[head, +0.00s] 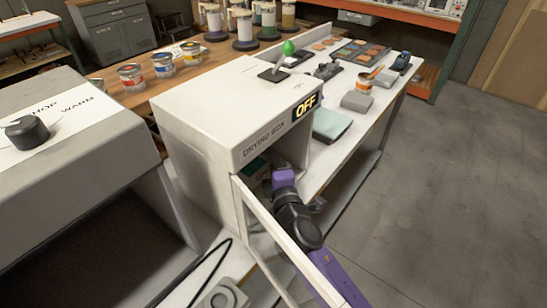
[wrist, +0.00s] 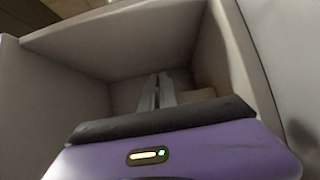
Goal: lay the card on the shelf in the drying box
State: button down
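The drying box (head: 215,115) is a white cabinet with an "OFF" display, and its door (head: 280,232) stands open. My gripper (wrist: 158,90) is inside the box, reaching in through the front opening. In the wrist view its two pale fingers are close together, with only a narrow dark line between them. I see no card between them. A pale flat-faced piece (wrist: 195,96) lies just right of the fingers; I cannot tell whether it is part of the box. In the head view a small green patch (head: 256,166) shows inside the box by my gripper. I cannot make out the card or shelf for certain.
The open door runs close beside my arm. A grey cabinet marked "SHOP WARM" (head: 75,118) stands to the left. A green-topped lever (head: 287,50) is on or behind the box top. A pale green block (head: 331,125) and an orange-topped can (head: 365,82) are on the bench.

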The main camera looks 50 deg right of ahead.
jog(key=shift+f+b, duration=0.5)
dwell(0.3)
jog(key=c, duration=1.2)
grip_release()
jog(key=shift+o, duration=0.2)
jog(key=shift+s, duration=0.15)
jog(key=shift+s+d, duration=0.15)
jog(key=shift+s, duration=4.25)
